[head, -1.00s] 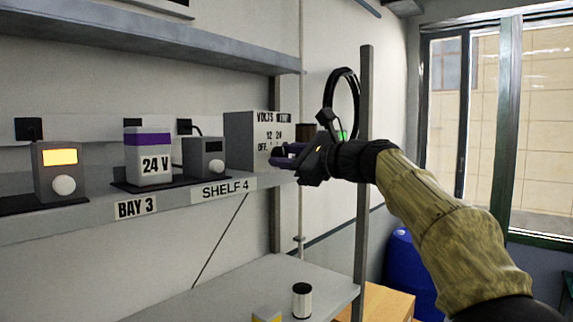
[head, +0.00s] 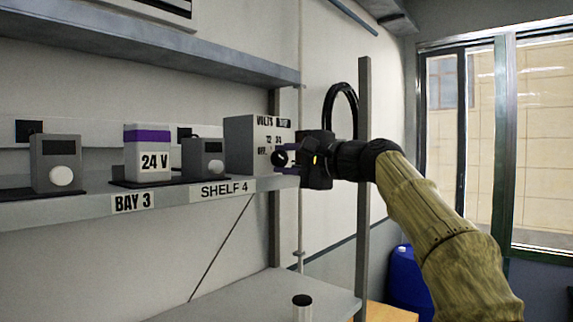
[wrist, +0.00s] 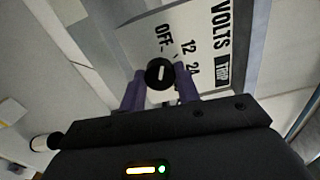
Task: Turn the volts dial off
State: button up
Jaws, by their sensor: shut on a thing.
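The volts box (head: 250,132) is a grey unit at the right end of the shelf, with a white face marked VOLTS, OFF, 12 and 24. Its black round dial (head: 280,158) has a white mark. In the wrist view the dial (wrist: 159,73) sits below the OFF, 12 and 24 labels (wrist: 187,48). I cannot tell for sure which label the mark points at. My gripper (head: 288,158) is at the face, its purple fingers on either side of the dial; they also show in the wrist view (wrist: 158,86). It is shut on the dial.
On the same shelf (head: 100,208) stand two grey boxes with white knobs (head: 57,164) (head: 204,159) and a 24 V block (head: 148,156) with a purple band. A metal post (head: 364,220) stands just right of my gripper. A small can (head: 302,306) is on the lower shelf.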

jog(key=shift+f+n, duration=0.15)
jog(key=shift+n, duration=0.35)
jog(key=o, duration=1)
jog(key=shift+w, duration=0.1)
